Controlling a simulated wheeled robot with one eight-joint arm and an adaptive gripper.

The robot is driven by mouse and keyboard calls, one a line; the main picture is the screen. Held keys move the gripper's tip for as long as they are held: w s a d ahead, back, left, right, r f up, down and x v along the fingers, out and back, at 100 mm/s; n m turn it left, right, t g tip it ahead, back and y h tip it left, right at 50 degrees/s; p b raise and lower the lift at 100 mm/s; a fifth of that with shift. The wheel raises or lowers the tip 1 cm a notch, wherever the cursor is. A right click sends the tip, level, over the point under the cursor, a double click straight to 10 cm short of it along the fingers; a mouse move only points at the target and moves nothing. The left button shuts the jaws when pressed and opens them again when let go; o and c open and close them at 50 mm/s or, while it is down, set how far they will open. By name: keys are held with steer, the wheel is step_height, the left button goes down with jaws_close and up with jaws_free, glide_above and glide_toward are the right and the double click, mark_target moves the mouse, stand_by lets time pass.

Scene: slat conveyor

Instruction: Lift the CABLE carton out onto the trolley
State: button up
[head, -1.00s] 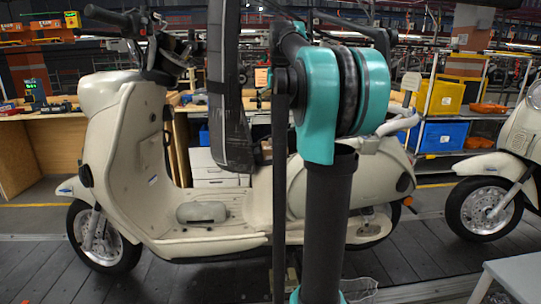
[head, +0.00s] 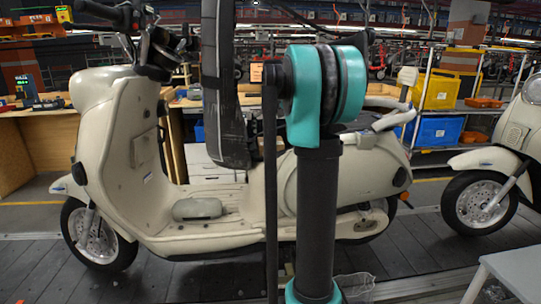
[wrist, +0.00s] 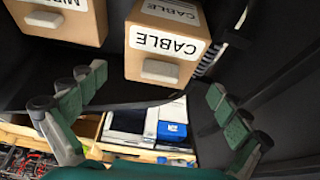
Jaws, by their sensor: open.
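The CABLE carton (wrist: 161,50) is a brown box with a white label, upside down in the wrist view, and a pale tab on its near face. It sits at the top centre. My gripper (wrist: 156,88) is open, with green-padded fingers at left and right of the picture. The carton lies beyond and between the fingers, and no contact shows. In the head view my arm hides part of the scene, and neither the carton nor my gripper can be made out. No trolley can be identified for certain.
A second brown carton (wrist: 62,18) stands left of the CABLE carton. Cream scooters (head: 225,215) stand on the dark slat conveyor (head: 150,285). A light grey flat-topped stand (head: 518,272) is at the lower right. A blue box (wrist: 172,131) lies below the cartons.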

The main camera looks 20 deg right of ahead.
mark_target(271, 135)
steer(key=x, duration=0.5)
steer(key=shift+w, duration=0.1)
steer(key=shift+c, duration=0.2)
steer(key=c, duration=1.4)
steer(key=shift+r, duration=0.1)
